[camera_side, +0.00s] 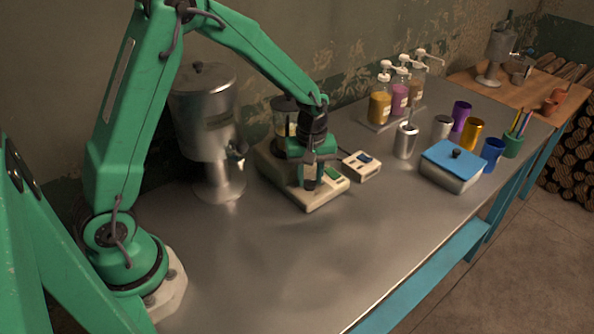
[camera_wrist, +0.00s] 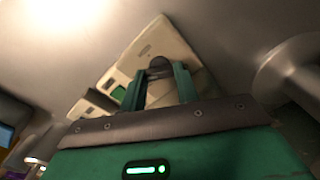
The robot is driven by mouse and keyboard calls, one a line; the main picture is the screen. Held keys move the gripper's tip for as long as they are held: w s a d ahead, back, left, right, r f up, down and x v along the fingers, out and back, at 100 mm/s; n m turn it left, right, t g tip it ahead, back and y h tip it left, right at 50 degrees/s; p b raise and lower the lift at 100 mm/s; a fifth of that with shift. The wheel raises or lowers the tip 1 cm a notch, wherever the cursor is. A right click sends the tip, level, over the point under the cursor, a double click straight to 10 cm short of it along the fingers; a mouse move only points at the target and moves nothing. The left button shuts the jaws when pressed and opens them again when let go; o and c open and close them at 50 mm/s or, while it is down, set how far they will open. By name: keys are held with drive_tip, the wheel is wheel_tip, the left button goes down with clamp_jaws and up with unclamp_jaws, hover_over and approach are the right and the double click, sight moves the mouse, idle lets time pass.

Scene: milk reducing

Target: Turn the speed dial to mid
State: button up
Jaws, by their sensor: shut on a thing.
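The speed dial is a dark round knob (camera_wrist: 160,62) on the sloped front panel of a cream machine (camera_wrist: 170,36). In the side view the machine (camera_side: 322,197) stands on the steel table and has a small green display (camera_side: 333,173). That display also shows in the wrist view (camera_wrist: 118,92). My gripper (camera_side: 310,185) points down over the machine's front. In the wrist view its two green fingers (camera_wrist: 159,73) are shut on the dial, one on each side. The fingers hide the dial in the side view, and I cannot read its setting.
A small cream box (camera_side: 361,166) with a blue display stands just right of the machine. A tall metal urn (camera_side: 206,115) stands to the left. A steel cup (camera_side: 405,141) and a blue-lidded box (camera_side: 452,166) are farther right. The table's front is clear.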

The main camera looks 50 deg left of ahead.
sight(309, 180)
drive_tip(key=o, duration=1)
drive_tip(key=shift+r, duration=0.1)
wheel_tip(309, 180, up, 7)
drive_tip(key=shift+r, duration=0.35)
drive_tip(key=shift+r, duration=0.1)
